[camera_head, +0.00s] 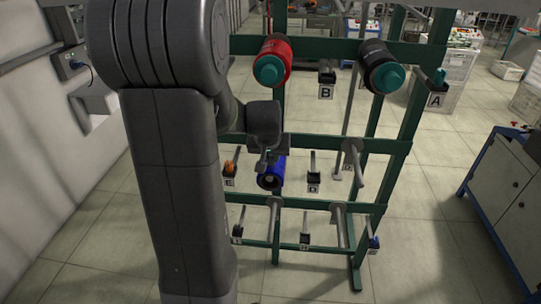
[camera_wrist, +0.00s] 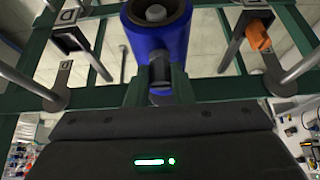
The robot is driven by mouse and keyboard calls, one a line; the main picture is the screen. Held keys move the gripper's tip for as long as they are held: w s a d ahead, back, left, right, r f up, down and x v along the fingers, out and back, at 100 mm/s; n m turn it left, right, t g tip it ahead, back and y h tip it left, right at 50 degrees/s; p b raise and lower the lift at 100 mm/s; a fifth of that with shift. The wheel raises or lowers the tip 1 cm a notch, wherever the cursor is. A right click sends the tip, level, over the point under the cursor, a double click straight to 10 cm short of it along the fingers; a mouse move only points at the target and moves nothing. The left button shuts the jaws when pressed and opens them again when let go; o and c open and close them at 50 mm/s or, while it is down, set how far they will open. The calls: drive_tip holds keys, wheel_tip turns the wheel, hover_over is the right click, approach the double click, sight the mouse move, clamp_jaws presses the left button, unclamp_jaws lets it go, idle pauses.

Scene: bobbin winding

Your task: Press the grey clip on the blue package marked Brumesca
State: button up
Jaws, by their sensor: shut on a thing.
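The blue package (camera_head: 271,175) is a cylinder on a peg of the green rack, at the middle level, right of the label E. Its blue body also shows at the top middle of the wrist view (camera_wrist: 158,42), with a grey round end. No marking on it is legible. My gripper (camera_head: 263,162) is right at the package, and its jaws (camera_wrist: 160,88) are shut on a grey piece just below the blue body, which I take as the grey clip (camera_wrist: 159,70). The fingers and the package partly hide the clip.
A red package (camera_head: 273,62) and a black package (camera_head: 380,68) with teal ends hang on the upper rack bar. An orange piece (camera_head: 228,167) sits by label E. Bare pegs stick out from the green rack (camera_head: 390,147). A cabinet (camera_head: 505,185) stands right; the floor between is clear.

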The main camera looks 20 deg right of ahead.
wheel_tip(320, 180, up, 6)
drive_tip(key=p, duration=0.4)
idle(0.4)
